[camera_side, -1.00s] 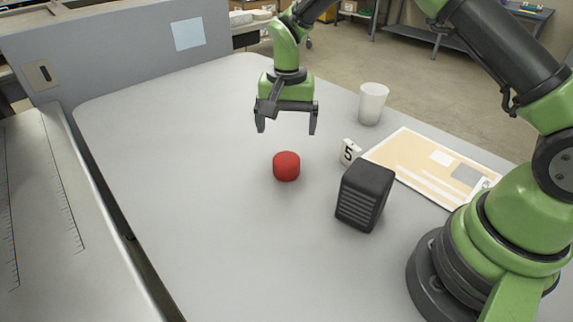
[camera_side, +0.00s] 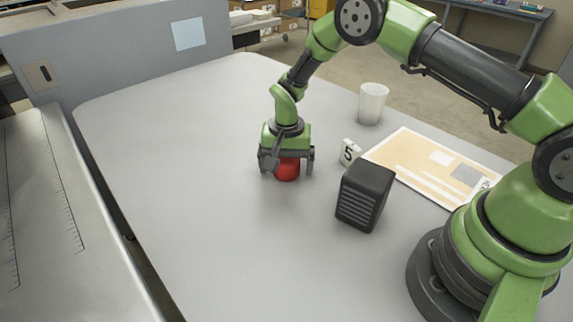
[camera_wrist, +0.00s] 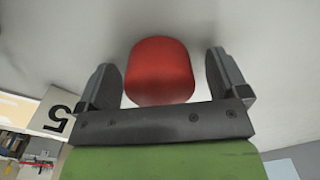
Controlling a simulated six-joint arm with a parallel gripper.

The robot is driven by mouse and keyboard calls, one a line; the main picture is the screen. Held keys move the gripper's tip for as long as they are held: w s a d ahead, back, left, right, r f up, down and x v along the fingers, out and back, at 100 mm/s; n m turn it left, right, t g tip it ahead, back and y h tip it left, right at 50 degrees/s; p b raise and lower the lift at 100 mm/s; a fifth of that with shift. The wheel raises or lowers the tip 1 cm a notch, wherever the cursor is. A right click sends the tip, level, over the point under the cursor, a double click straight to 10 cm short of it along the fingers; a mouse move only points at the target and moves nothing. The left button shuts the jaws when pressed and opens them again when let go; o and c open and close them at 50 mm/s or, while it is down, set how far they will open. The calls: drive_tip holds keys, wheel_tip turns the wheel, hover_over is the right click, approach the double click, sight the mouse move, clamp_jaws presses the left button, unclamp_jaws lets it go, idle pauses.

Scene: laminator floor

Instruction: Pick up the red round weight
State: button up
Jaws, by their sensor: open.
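The red round weight (camera_side: 287,170) stands on the grey table, its upper part hidden behind my gripper in the side view. My gripper (camera_side: 287,170) is lowered over it, with one finger on each side. In the wrist view the red weight (camera_wrist: 159,72) lies between the two fingers of my gripper (camera_wrist: 163,78). The gripper is open, with a gap showing between the weight and each finger.
A white block marked 5 (camera_side: 349,152) stands right of the weight, and a black ribbed box (camera_side: 364,196) stands nearer the front. A white cup (camera_side: 372,103) and a tan printed sheet (camera_side: 425,165) are farther right. The table's left part is clear.

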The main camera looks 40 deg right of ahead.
drive_tip(key=shift+c, duration=0.4)
drive_tip(key=c, duration=1.2)
drive_tip(key=shift+o, duration=0.2)
drive_tip(key=shift+r, duration=0.15)
